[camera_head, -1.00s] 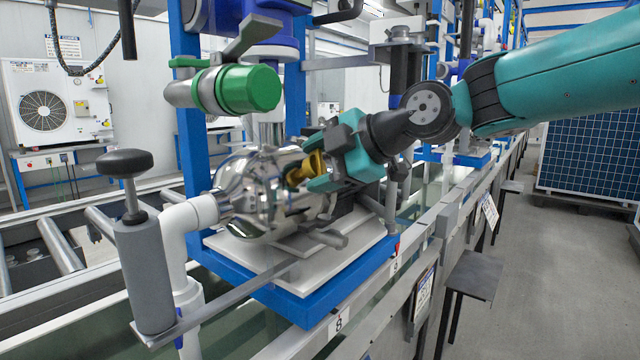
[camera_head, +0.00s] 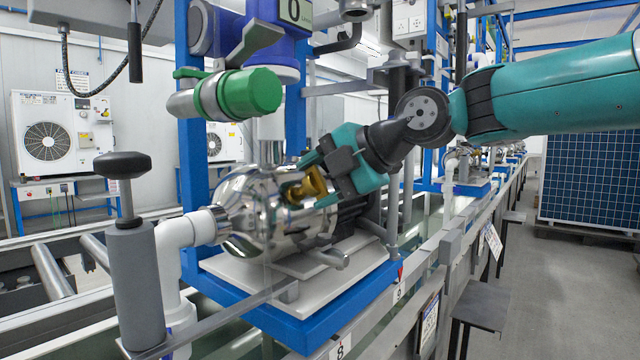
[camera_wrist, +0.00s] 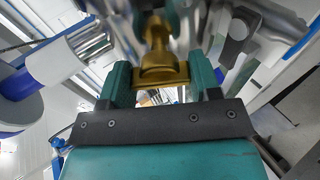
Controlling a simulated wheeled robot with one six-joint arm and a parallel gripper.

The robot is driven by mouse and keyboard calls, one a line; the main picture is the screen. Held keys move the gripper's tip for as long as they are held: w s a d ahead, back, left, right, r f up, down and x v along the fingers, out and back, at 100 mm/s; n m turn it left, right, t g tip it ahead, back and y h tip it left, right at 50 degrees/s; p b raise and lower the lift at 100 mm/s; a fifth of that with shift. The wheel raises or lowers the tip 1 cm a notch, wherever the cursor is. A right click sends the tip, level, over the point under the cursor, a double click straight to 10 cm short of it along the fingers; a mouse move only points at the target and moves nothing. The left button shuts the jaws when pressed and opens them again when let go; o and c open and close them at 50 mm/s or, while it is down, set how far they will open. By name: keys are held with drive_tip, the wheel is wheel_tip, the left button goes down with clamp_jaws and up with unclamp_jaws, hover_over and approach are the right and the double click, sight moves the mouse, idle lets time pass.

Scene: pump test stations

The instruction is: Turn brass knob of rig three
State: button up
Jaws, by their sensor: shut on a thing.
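The brass knob (camera_head: 306,187) sits on the side of a shiny steel pump (camera_head: 258,215) in the head view. My gripper (camera_head: 318,182) reaches in from the right, its teal jaws shut on the knob. The wrist view shows the brass knob (camera_wrist: 161,66) between the two teal fingers (camera_wrist: 160,92), with its stem running on toward the pump. The fingers hide part of the knob in the head view. The label on the rail below this pump reads 8, and a second label further right appears to read 9.
A green-ended valve (camera_head: 250,92) and its grey lever stand above the pump. A grey post with a black knob (camera_head: 123,166) is at the front left. The pump rests on a blue-edged base (camera_head: 318,322). A small dark shelf (camera_head: 482,304) juts into the open aisle at right.

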drive_tip(key=o, duration=0.9)
drive_tip(key=p+v, duration=0.3)
drive_tip(key=v, duration=1.4)
drive_tip(key=shift+s+d, duration=0.2)
